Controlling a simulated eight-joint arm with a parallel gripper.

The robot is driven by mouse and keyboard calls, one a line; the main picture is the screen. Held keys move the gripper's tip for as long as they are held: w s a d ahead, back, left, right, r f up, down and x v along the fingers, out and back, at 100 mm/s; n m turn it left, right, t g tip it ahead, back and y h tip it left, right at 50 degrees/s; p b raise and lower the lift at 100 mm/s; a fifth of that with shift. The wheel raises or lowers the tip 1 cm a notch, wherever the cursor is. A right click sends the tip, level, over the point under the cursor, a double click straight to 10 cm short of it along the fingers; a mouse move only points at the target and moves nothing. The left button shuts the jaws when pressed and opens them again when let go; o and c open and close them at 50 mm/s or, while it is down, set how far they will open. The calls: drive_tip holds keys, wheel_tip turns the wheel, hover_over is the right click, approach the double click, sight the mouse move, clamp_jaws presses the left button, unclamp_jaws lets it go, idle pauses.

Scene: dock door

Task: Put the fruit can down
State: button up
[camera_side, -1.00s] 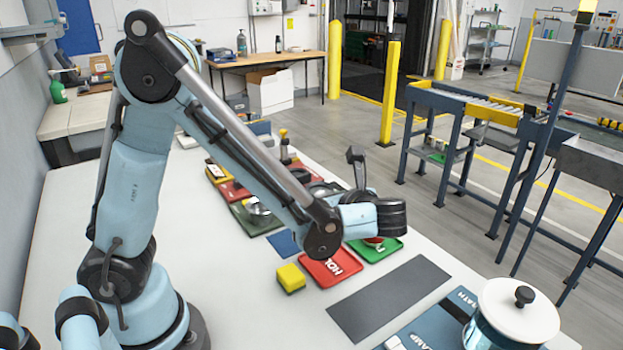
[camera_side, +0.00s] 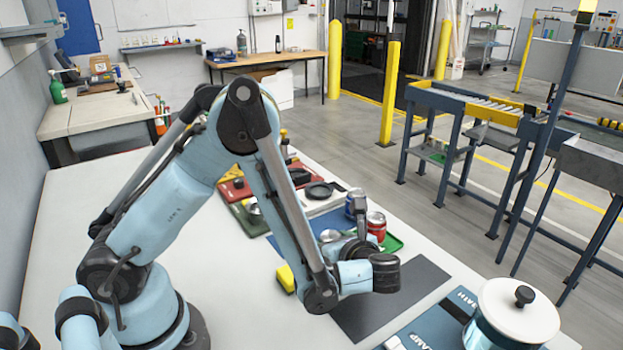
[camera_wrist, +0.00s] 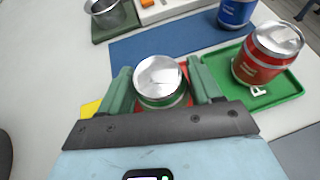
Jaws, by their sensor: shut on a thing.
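My gripper (camera_wrist: 160,86) is shut on the fruit can (camera_wrist: 158,80), a can with a bare silver lid and a green band, its sides between the two green fingers. The red tray (camera_wrist: 184,70) shows in slivers behind the can and fingers. I cannot tell whether the can touches it.
A red can (camera_wrist: 267,54) stands on the green tray (camera_wrist: 288,90) just right of my gripper. A blue can (camera_wrist: 236,12) stands behind, by a blue mat (camera_wrist: 150,48). A metal cup (camera_wrist: 106,12) is at the back left. A yellow block (camera_side: 286,278) sits beside my arm. A dark mat (camera_side: 425,276) is clear.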

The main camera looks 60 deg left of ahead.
drive_tip(key=shift+f, duration=0.1)
drive_tip(key=o, duration=1.3)
drive_tip(key=shift+c, duration=0.2)
drive_tip(key=v, duration=0.7)
drive_tip(key=shift+r, duration=0.4)
drive_tip(key=a+r+n+h, duration=0.1)
drive_tip(key=n+h, duration=0.1)
drive_tip(key=a+r+n+h, duration=0.1)
drive_tip(key=n, duration=0.1)
drive_tip(key=a+r+n+h, duration=0.1)
drive_tip(key=a+n+h, duration=0.1)
drive_tip(key=shift+s+h, duration=0.15)
drive_tip(key=shift+h, duration=0.15)
drive_tip(key=s+r+n+t+h, duration=0.4)
drive_tip(key=n+h, duration=0.3)
drive_tip(key=n, duration=0.7)
drive_tip(key=shift+s+r+t, duration=0.15)
drive_tip(key=shift+s+t, duration=0.1)
drive_tip(key=shift+t, duration=0.15)
